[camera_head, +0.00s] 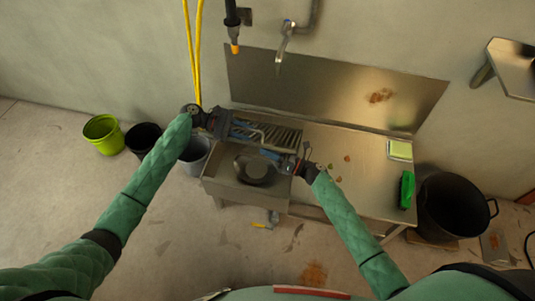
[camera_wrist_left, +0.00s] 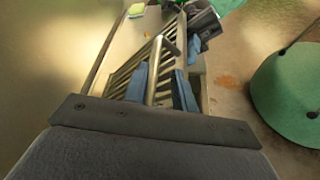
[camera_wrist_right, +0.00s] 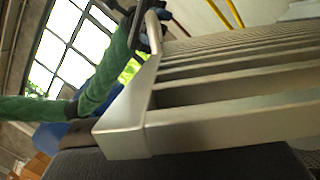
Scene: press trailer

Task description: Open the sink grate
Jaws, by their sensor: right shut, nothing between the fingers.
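The metal sink grate (camera_head: 283,136) has parallel slats and lies over the back part of the sink (camera_head: 222,188). Its frame corner (camera_wrist_right: 125,135) is very close in the right wrist view. My left gripper (camera_head: 258,134) is at the grate. In the left wrist view its blue fingers (camera_wrist_left: 160,90) stand apart on either side of the grate's bar handle (camera_wrist_left: 156,65), with gaps beside the bar. My right gripper (camera_head: 280,156) is shut and empty at the grate's front right. Its fingertips are hidden behind the grate in the right wrist view.
A dark round pan (camera_head: 258,171) sits in the open front of the sink. The steel counter (camera_head: 350,185) to the right holds scraps, a sponge (camera_head: 399,150) and a green bottle (camera_head: 407,189). A black pot (camera_head: 453,208) stands at far right; buckets (camera_head: 103,133) stand left. A tap (camera_head: 284,45) hangs above.

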